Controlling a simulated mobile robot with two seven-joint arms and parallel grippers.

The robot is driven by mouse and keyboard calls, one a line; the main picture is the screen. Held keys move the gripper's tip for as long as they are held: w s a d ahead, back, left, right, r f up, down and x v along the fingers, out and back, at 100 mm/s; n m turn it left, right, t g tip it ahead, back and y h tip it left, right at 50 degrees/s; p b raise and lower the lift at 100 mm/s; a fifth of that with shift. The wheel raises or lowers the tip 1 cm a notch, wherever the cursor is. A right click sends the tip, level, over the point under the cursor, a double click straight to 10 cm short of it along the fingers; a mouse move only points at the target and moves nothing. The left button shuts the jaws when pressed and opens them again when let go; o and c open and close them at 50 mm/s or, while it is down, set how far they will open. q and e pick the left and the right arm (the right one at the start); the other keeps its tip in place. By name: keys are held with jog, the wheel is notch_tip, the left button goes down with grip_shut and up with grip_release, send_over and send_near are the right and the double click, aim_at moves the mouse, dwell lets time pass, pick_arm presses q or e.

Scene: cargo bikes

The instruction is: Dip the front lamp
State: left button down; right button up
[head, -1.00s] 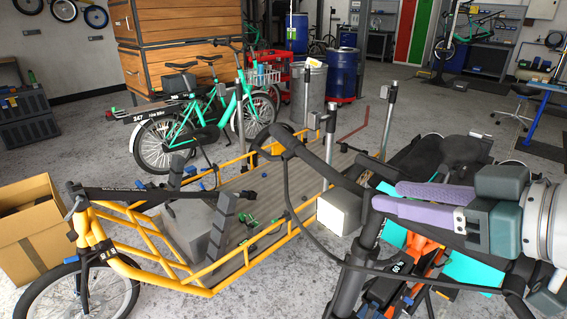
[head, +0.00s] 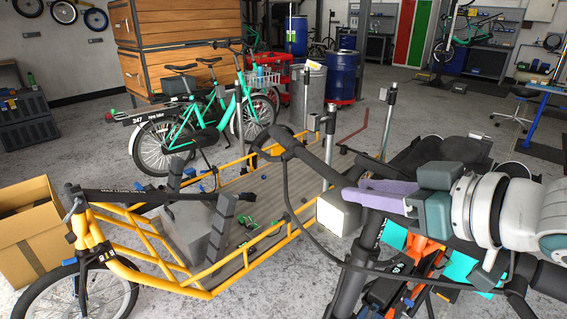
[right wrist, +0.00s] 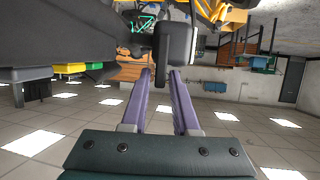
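The front lamp (head: 338,213) is a boxy lamp with a pale face, on the front of the dark bike at centre right in the head view. In the right wrist view a dark block, apparently the lamp's housing (right wrist: 177,48), stands just beyond the fingertips. My right gripper (head: 352,198) reaches in from the right, its purple fingers beside the lamp's upper right. In the right wrist view the fingers of the gripper (right wrist: 161,75) are apart with a gap between them. I cannot tell whether they touch the lamp. My left gripper is not in view.
A yellow cargo bike (head: 207,292) with a slatted bed stands at front left, close to the lamp. A dark handlebar and cables (head: 287,200) curve left of the lamp. A cardboard box (head: 35,245) stands at far left. Open floor lies behind the bikes.

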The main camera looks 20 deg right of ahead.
grip_shut()
jog(key=shift+s+a+f+n+t+h+p, duration=0.15)
jog(key=shift+a+n+h+p, duration=0.2)
jog(key=shift+n, duration=0.3)
jog(key=shift+a+n+t+h+p, duration=0.2)
jog(key=shift+a+n+h+p, duration=0.15)
jog(key=shift+n, duration=0.25)
jog(key=shift+s+a+f+n+t+h+p, duration=0.15)
jog(key=shift+a+n+h+p, duration=0.2)
jog(key=shift+n, duration=0.3)
jog(key=shift+o, duration=1.6)
grip_release()
